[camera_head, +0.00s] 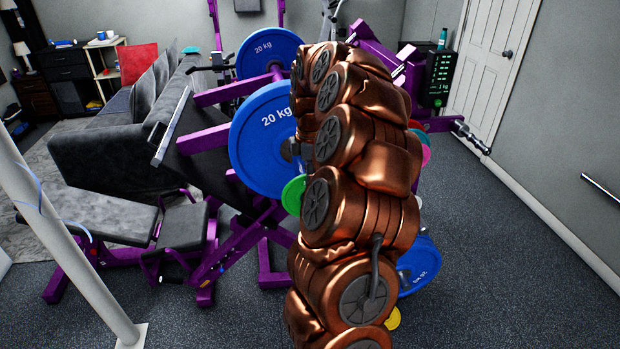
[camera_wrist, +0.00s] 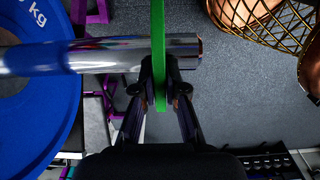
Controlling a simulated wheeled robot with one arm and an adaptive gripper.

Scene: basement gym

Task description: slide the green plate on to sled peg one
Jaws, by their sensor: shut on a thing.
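The green plate (camera_wrist: 158,28) shows edge-on as a thin upright strip in the wrist view. My gripper (camera_wrist: 159,85) is shut on its near edge, one finger on each side. A chrome peg (camera_wrist: 100,56) runs sideways behind the strip, and its end shows to the right of the plate. I cannot tell whether the plate is around the peg or in front of it. In the head view, part of a green disc (camera_head: 293,195) shows beside my arm, below a peg end (camera_head: 288,149). My gripper is hidden there.
A big blue 20 kg plate (camera_wrist: 38,100) sits on the peg, left of the green plate with a gap between. The purple sled machine (camera_head: 205,140) and a grey bench (camera_head: 105,215) stand at left. Open floor (camera_head: 500,260) lies to the right.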

